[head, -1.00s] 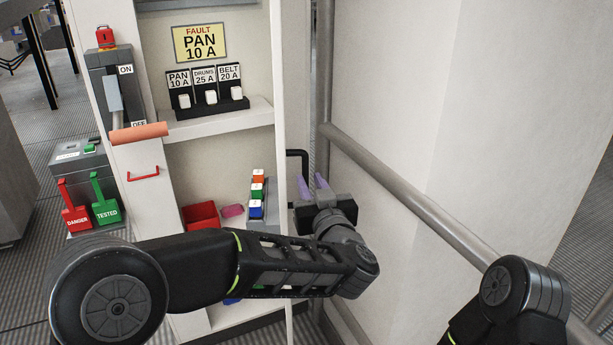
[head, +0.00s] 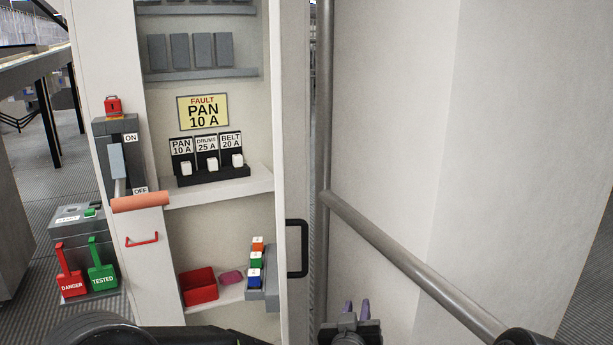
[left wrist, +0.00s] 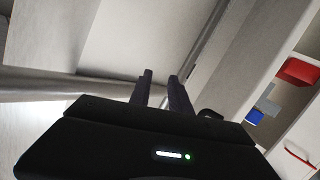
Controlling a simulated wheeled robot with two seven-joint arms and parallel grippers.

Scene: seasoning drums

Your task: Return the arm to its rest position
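My left gripper (head: 356,310) shows at the bottom of the head view, right of the cabinet door's black handle (head: 297,248) and in front of the pale wall. Its two purple fingers are apart with nothing between them. In the left wrist view the same fingers (left wrist: 160,76) are parted and empty, near a grey rail. My left arm (head: 190,335) runs along the bottom edge of the head view, mostly cut off. A dark rounded part of my right arm (head: 527,337) shows at the bottom right; the right gripper is out of view.
The open cabinet (head: 222,185) holds several breakers, a red bin (head: 198,287) and coloured blocks (head: 256,263). A lever switch with an orange handle (head: 140,202) is at its left. Red and green tags (head: 102,274) stand lower left. A metal rail (head: 410,262) slants along the wall.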

